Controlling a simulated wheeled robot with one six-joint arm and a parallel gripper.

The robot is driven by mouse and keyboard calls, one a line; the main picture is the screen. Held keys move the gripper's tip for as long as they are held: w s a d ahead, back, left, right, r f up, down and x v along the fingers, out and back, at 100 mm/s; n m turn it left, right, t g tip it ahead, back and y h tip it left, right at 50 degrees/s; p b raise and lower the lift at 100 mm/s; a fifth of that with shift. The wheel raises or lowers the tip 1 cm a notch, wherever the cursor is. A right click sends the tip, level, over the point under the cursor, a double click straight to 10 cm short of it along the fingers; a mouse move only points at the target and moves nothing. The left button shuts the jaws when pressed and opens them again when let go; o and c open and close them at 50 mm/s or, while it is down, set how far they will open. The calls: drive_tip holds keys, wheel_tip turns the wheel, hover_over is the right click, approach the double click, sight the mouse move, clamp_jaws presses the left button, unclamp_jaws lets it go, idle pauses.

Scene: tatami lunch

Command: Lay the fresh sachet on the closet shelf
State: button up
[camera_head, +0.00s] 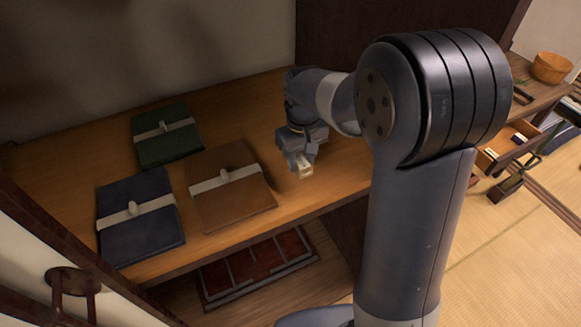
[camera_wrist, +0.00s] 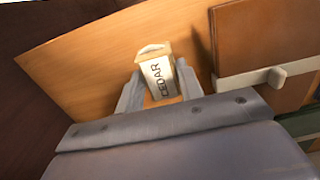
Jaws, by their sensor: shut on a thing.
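The sachet (camera_wrist: 158,77) is a small cream packet with "CEDAR" printed on it. In the wrist view it stands between the two fingers of my gripper (camera_wrist: 160,90), which is shut on it. In the head view my gripper (camera_head: 301,168) is over the right part of the wooden closet shelf (camera_head: 255,115), with the pale sachet (camera_head: 306,173) at its tip. I cannot tell whether the sachet touches the shelf. The shelf also shows in the wrist view (camera_wrist: 90,65), bare to the left of the sachet.
Green (camera_head: 165,147), brown (camera_head: 243,202) and dark blue (camera_head: 128,235) banded, folded bundles lie on the shelf left of my gripper. A red divided tray (camera_head: 255,264) lies below. A wooden bowl (camera_head: 551,67) and an open drawer (camera_head: 507,143) are at right.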

sight(300, 184)
drive_tip(key=shift+f, duration=3.05)
drive_tip(key=shift+f, duration=0.15)
drive_tip(key=o, duration=1)
drive_tip(key=shift+c, duration=0.2)
wheel_tip(300, 184, up, 12)
drive_tip(key=shift+r+p, duration=0.15)
drive_tip(key=shift+p, duration=0.15)
